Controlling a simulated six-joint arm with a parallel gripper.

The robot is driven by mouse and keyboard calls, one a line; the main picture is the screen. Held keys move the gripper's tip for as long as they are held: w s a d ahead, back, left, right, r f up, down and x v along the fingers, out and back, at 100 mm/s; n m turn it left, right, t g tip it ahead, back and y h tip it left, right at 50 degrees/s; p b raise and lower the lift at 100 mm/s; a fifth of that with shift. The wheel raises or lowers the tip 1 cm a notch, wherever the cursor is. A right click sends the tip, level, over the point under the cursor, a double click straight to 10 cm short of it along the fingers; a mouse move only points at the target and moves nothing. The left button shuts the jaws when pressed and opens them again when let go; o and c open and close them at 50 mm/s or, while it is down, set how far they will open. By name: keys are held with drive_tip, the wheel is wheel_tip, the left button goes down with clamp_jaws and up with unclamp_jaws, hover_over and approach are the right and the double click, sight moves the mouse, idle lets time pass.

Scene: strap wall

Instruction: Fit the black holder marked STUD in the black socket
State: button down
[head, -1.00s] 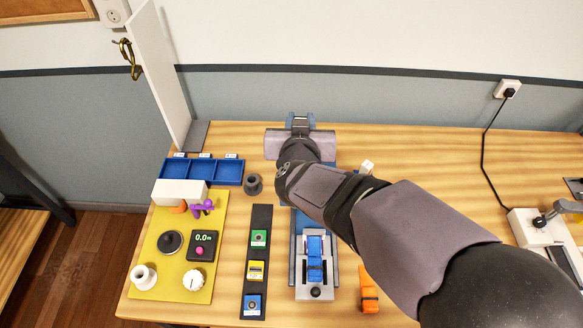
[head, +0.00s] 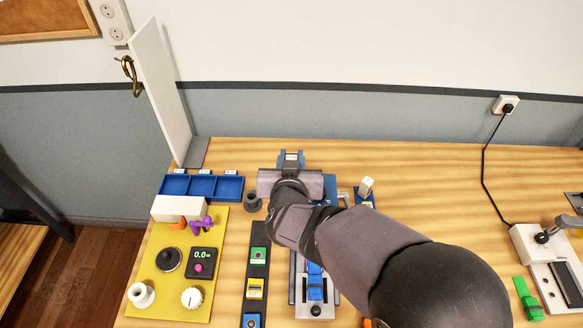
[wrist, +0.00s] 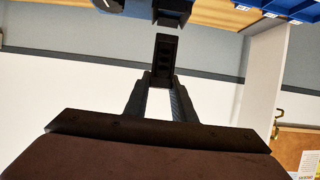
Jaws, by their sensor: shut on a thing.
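In the wrist view my gripper (wrist: 158,84) is shut on a slim black piece with slots, which I take for the black holder (wrist: 164,55). It sticks out past the fingertips; no STUD marking is readable. A blue body (wrist: 115,18) with a dark part lies beyond its tip at the picture's top, apart from it. In the head view my gripper (head: 290,162) is over the back of the table, and its own body hides the holder. I cannot pick out the black socket for certain.
A blue tray (head: 230,188) and yellow panel (head: 183,296) are at the left. A black strip (head: 258,270) carries coloured blocks. A grey fixture (head: 316,311) holds blue parts. A white upright board (head: 160,90) stands back left. The back right tabletop is clear.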

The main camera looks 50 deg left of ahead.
drive_tip(key=shift+f, duration=1.85)
drive_tip(key=shift+f, duration=0.1)
drive_tip(key=shift+f, duration=0.15)
drive_tip(key=c, duration=1.5)
unclamp_jaws()
drive_tip(key=shift+r, duration=0.35)
drive_tip(key=b+v, duration=0.1)
drive_tip(key=v, duration=1.1)
